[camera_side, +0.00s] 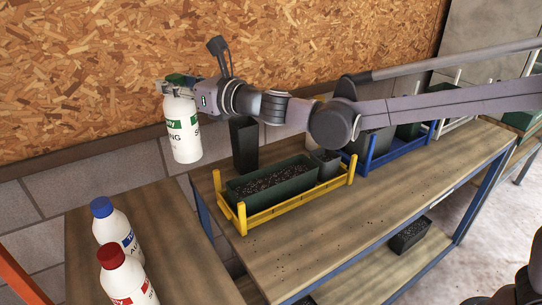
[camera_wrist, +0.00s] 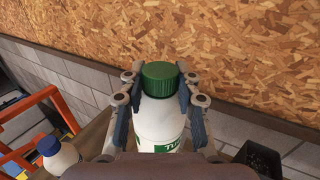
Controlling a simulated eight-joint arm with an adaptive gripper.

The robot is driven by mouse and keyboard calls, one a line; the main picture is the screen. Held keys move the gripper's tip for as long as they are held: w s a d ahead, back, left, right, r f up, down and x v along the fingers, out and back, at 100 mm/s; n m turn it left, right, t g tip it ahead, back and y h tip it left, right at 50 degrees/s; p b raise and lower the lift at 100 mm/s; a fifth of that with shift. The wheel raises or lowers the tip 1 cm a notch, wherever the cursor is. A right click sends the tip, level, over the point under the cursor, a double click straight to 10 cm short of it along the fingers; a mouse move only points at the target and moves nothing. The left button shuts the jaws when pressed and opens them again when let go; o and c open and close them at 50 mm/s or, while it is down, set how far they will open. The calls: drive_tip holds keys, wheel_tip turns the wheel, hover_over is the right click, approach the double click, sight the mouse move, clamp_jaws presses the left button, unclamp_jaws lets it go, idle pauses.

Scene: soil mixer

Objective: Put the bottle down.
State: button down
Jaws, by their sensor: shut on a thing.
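A white bottle (camera_side: 182,130) with a green label and green cap hangs upright from my gripper (camera_side: 174,88) in the side view. My gripper is shut on it near the top, just below the cap. The bottle appears raised, in front of the wooden board wall and near the gap between the two tables. In the wrist view, the bottle (camera_wrist: 160,122) stands between the two fingers of my gripper (camera_wrist: 160,100), with its green cap on top. Its lower part is hidden there by the gripper body.
A small wooden table (camera_side: 165,235) at lower left holds a blue-capped bottle (camera_side: 115,228) and a red-capped bottle (camera_side: 125,275). Its far part is clear. The larger workbench (camera_side: 330,225) holds a yellow rack (camera_side: 240,217) with a soil planter (camera_side: 275,185), and a tall dark pot (camera_side: 243,145).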

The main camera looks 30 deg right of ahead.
sight(190, 109)
wheel_tip(190, 109, down, 5)
drive_tip(key=shift+a+f, duration=0.15)
drive_tip(key=shift+f, duration=0.25)
drive_tip(key=a+f, duration=1)
drive_tip(key=a, duration=0.1)
drive_tip(key=shift+s+a+f, duration=0.15)
drive_tip(key=shift+s+f, duration=0.2)
drive_tip(key=shift+s, duration=0.1)
drive_tip(key=shift+f, duration=0.15)
drive_tip(key=c, duration=1)
unclamp_jaws()
drive_tip(key=shift+o, duration=0.2)
